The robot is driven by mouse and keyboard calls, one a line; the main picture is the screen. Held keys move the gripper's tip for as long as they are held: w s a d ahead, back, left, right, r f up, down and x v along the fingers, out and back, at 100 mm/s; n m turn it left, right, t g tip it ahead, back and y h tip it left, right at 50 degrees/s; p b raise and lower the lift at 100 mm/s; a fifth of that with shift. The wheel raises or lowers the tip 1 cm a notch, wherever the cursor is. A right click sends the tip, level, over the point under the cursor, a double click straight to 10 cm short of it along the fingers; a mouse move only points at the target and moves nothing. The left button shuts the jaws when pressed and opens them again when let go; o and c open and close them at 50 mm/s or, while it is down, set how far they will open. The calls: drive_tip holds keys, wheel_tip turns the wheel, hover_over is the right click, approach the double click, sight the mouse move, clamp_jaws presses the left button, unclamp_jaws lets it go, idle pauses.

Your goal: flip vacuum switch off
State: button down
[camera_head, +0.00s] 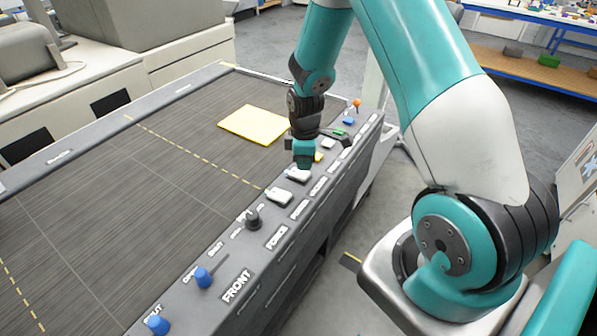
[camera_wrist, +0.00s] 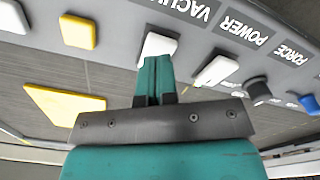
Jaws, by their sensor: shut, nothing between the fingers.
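The vacuum switch (camera_wrist: 157,44) is a white rocker beside the VACUUM label on the grey control panel; it also shows in the head view (camera_head: 299,175). My gripper (camera_wrist: 156,62) is shut and empty, its teal fingertips overlapping the lower part of this switch. In the head view my gripper (camera_head: 303,160) points down at the same switch and hides part of it. I cannot tell whether the tips touch it, or which way the rocker is set. The white power switch (camera_wrist: 216,70) sits beside it, by the POWER label; it also shows in the head view (camera_head: 279,195).
A dark force knob (camera_head: 253,218) and blue knobs (camera_head: 204,277) lie along the panel towards the front. A yellow button (camera_wrist: 78,32) and a white one (camera_wrist: 12,17) are on the other side. A yellow sheet (camera_head: 254,125) lies on the dark bed.

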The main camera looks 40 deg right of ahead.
sight(304, 174)
drive_tip(key=shift+f+b, duration=0.95)
drive_tip(key=shift+f, duration=0.3)
idle(0.6)
drive_tip(key=shift+r, duration=0.1)
wheel_tip(304, 174, up, 7)
drive_tip(key=p, duration=0.5)
drive_tip(key=shift+p, duration=0.3)
idle(0.3)
